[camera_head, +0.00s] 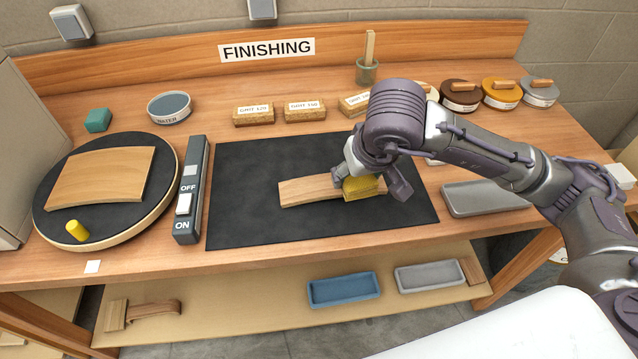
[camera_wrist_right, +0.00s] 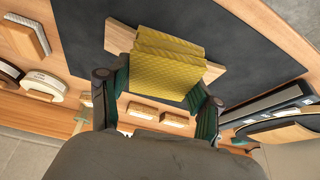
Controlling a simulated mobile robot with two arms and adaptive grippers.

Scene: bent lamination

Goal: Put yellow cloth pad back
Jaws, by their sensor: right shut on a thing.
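The yellow cloth pad (camera_head: 364,186) is on the right part of a bent wooden piece (camera_head: 308,190) on the black mat (camera_head: 245,217). My right gripper (camera_head: 372,178) is shut on the pad. In the right wrist view the quilted yellow pad (camera_wrist_right: 165,70) sits between the fingers of my right gripper (camera_wrist_right: 155,100), with the wooden piece (camera_wrist_right: 120,36) behind it. I cannot tell whether the pad touches the wood. My left gripper is not in view.
A grey tray (camera_head: 485,198) lies right of the mat. Sanding blocks (camera_head: 254,114), a water bowl (camera_head: 170,107) and lidded tins (camera_head: 502,93) stand behind. A turntable (camera_head: 50,205) and a switch box (camera_head: 190,190) are left. Blue (camera_head: 343,289) and grey (camera_head: 430,277) trays lie on the lower shelf.

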